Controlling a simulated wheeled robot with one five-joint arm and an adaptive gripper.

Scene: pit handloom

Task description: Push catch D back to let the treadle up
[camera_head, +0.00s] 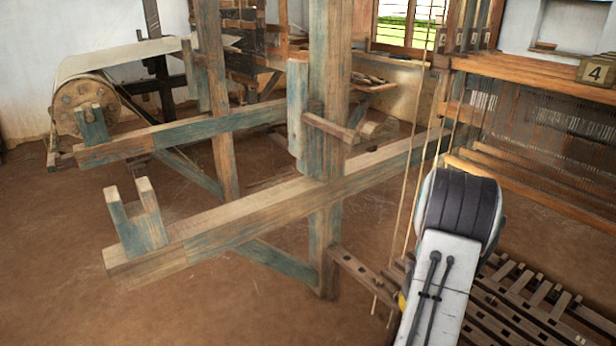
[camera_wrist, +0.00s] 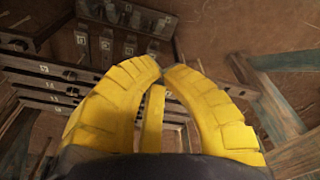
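My gripper (camera_wrist: 162,66) is yellow, and its two fingertips meet or nearly meet in the wrist view. No object shows between the tips. In the head view only a bit of yellow shows at my arm's left edge. Beyond the tips, a dark wooden rack holds small upright blocks (camera_wrist: 128,48) with pale tags. The letters are too small to read, so I cannot tell which one is catch D. Dark treadle bars (camera_wrist: 45,85) with numbered tags lie left of my fingers and partly behind them. Slatted treadles (camera_head: 535,300) also show at the head view's lower right.
A loom post (camera_head: 328,235) and a long beam (camera_head: 240,205) stand left of my arm. Cords (camera_head: 405,200) hang close beside my arm. In the wrist view, bluish timbers (camera_wrist: 285,110) stand at right. A block marked 4 (camera_head: 596,72) sits at upper right.

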